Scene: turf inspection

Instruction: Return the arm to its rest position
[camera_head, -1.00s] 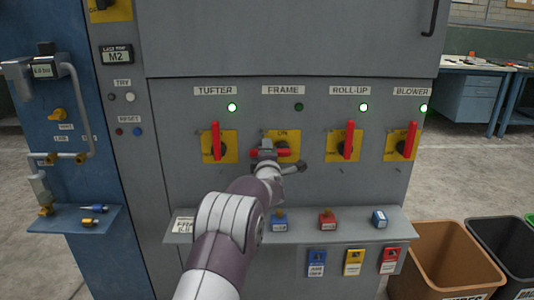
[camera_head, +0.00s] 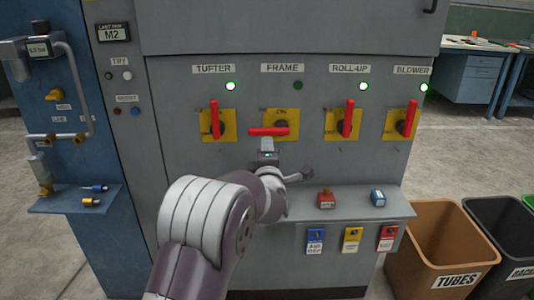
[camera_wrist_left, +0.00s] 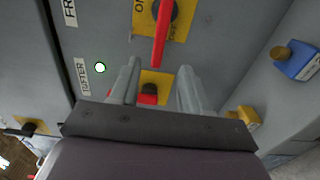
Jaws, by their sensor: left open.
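My left arm comes in from the lower left in the head view. Its gripper (camera_head: 267,154) is in front of the panel, just below the FRAME switch's red handle (camera_head: 268,131), which lies horizontal. In the left wrist view the gripper's two fingers (camera_wrist_left: 158,82) stand apart with nothing held. Beyond and between them shows a red handle on a yellow plate, apparently the TUFTER switch (camera_wrist_left: 148,98). The FRAME handle (camera_wrist_left: 161,35) shows above the fingertips, clear of them. My right gripper is not in view.
TUFTER (camera_head: 214,118), ROLL-UP (camera_head: 348,118) and BLOWER (camera_head: 411,118) handles are upright with green lamps lit; the FRAME lamp (camera_head: 298,86) is dark. A shelf (camera_head: 395,205) juts out below, holding small blocks. Bins (camera_head: 430,250) stand lower right. A blue panel (camera_head: 75,130) is left.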

